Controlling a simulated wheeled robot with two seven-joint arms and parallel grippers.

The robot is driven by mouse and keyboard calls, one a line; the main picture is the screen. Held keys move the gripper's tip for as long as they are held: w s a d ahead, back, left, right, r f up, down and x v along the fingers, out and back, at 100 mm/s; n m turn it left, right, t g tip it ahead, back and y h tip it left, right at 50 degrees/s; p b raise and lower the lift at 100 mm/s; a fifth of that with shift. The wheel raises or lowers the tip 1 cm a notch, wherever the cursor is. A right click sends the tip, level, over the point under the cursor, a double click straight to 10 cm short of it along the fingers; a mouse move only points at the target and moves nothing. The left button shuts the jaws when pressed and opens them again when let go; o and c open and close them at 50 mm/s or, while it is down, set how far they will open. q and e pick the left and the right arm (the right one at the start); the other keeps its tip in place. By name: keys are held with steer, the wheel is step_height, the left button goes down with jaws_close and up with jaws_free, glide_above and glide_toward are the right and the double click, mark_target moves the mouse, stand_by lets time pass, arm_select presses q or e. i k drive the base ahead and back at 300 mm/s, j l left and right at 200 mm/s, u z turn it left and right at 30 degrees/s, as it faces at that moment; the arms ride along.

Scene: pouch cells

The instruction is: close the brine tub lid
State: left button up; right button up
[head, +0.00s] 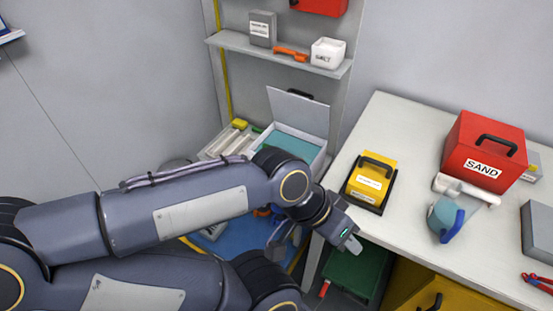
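The brine tub (318,160) is a pale box with blue contents, standing in the corner beyond the table's left end. Its pale lid (297,112) stands raised at the back, with a dark handle at its top edge. My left arm crosses the view in front of the tub and hides its near-left part. My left gripper (313,245) is in front of and below the tub, by the table's left edge, apart from the lid. Its fingers look spread, with nothing seen between them. My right gripper is not in view.
A white table (400,130) at right holds a yellow case (370,180), a red sand box (485,150) and a blue-grey scoop-like item (445,218). A shelf (280,53) hangs above the tub. A green box (355,272) stands under the table.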

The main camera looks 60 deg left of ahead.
mark_target(309, 116)
steer(key=u, duration=1.85)
steer(key=i+j+u, duration=0.2)
steer(key=i+j, duration=0.3)
steer(key=j, duration=0.2)
steer(key=i+j+u, duration=0.2)
steer(key=i+j, duration=0.3)
steer(key=j, duration=0.15)
